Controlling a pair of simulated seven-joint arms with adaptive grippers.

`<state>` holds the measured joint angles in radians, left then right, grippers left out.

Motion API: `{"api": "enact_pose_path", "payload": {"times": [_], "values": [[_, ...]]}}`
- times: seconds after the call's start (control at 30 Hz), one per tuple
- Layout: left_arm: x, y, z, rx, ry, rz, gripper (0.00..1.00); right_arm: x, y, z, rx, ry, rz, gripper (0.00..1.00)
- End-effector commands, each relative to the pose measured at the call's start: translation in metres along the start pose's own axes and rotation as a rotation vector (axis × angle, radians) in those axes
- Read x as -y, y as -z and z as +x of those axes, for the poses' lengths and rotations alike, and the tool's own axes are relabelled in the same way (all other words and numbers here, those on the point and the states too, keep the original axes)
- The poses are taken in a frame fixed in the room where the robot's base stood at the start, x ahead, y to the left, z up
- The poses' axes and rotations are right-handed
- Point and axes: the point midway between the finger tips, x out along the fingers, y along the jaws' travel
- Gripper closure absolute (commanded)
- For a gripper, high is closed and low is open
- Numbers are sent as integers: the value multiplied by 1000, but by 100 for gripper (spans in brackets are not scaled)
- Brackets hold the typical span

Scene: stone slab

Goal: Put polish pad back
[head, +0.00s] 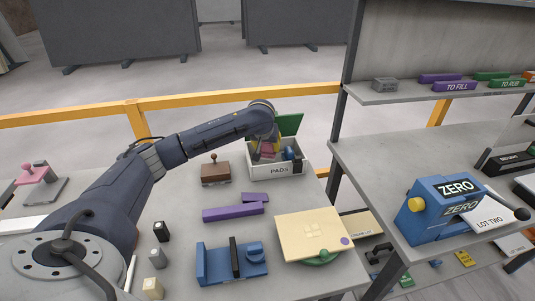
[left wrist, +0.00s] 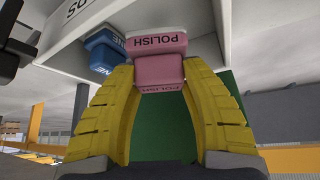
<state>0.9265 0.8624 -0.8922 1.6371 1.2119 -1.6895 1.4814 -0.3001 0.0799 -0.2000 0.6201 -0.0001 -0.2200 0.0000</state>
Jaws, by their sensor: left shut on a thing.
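The pink polish pad (left wrist: 157,62), lettered POLISH, is between the yellow fingertips of my left gripper (left wrist: 158,80). The gripper is shut on it. In the head view the pad (head: 267,147) shows partly behind the fingers, at the left part of the white box (head: 280,170) marked PADS. The wrist view shows the box wall (left wrist: 65,45) close by and a blue pad (left wrist: 103,50) beside the pink one. Whether the pink pad touches the box floor cannot be told. My right gripper is in neither view.
A green panel (head: 290,124) stands at the box's back. A brown block with a knob (head: 215,172) stands left of the box. Purple bars (head: 232,212), a blue fixture (head: 231,262) and a cream slab (head: 313,234) lie nearer. A shelf post stands to the right.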

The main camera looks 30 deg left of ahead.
Motion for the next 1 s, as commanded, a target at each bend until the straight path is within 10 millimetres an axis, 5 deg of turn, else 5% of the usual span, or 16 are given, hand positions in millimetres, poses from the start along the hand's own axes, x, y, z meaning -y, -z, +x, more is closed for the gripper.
{"api": "enact_pose_path", "payload": {"times": [0.33,0.83,0.87,1.0], "values": [[1,-20,34,0,1,-1,83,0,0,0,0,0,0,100],[2,-22,40,1,0,0,83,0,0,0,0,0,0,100],[2,-22,40,1,0,0,51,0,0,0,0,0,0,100],[2,-22,40,1,0,0,34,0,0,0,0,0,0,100]]}}
